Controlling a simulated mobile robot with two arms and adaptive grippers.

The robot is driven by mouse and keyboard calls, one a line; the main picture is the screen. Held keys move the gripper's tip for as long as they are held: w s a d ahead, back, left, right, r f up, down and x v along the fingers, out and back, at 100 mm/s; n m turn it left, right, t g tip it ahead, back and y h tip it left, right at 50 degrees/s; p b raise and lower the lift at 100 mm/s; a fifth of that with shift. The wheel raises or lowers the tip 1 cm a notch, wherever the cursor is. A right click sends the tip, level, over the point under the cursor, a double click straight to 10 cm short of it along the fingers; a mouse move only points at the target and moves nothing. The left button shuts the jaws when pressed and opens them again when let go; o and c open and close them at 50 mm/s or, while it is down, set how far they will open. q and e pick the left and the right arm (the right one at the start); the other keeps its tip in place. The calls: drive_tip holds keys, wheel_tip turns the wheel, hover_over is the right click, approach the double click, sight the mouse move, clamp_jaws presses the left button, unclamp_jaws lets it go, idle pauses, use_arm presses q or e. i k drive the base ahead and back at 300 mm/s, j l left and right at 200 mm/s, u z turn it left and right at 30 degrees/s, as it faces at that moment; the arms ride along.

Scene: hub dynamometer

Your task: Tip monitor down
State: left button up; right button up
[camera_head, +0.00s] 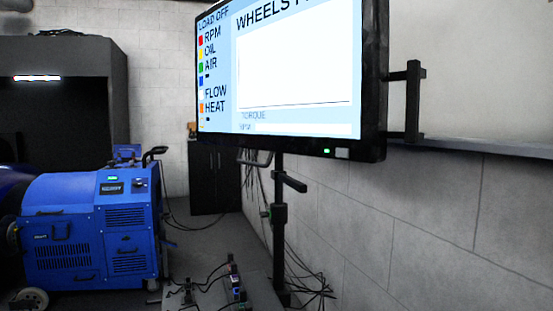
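The monitor (290,75) is a large flat screen with a black frame in the upper middle. Its lit screen shows a label column with RPM, OIL, AIR, FLOW and HEAT, and a white panel headed "WHEELS", cut off by the top edge of the view. The screen stands close to upright. Neither of my grippers is in view.
A blue wheeled machine (75,235) stands at the left. A dark cabinet (214,178) stands by the back wall. Small devices with cables (235,280) lie at the post's foot. A grey wall (440,215) with a ledge runs along the right.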

sight(306, 78)
drive_tip(key=i+j+z, duration=0.1)
drive_tip(key=j+z, duration=0.2)
drive_tip(key=i+j+z, duration=0.1)
drive_tip(key=j+z, duration=0.45)
drive_tip(key=i+j, duration=0.15)
drive_tip(key=j, duration=0.3)
drive_tip(key=i+j+z, duration=0.15)
drive_tip(key=j, duration=0.75)
drive_tip(key=i+j+z, duration=0.1)
drive_tip(key=j, duration=0.4)
drive_tip(key=i, duration=0.05)
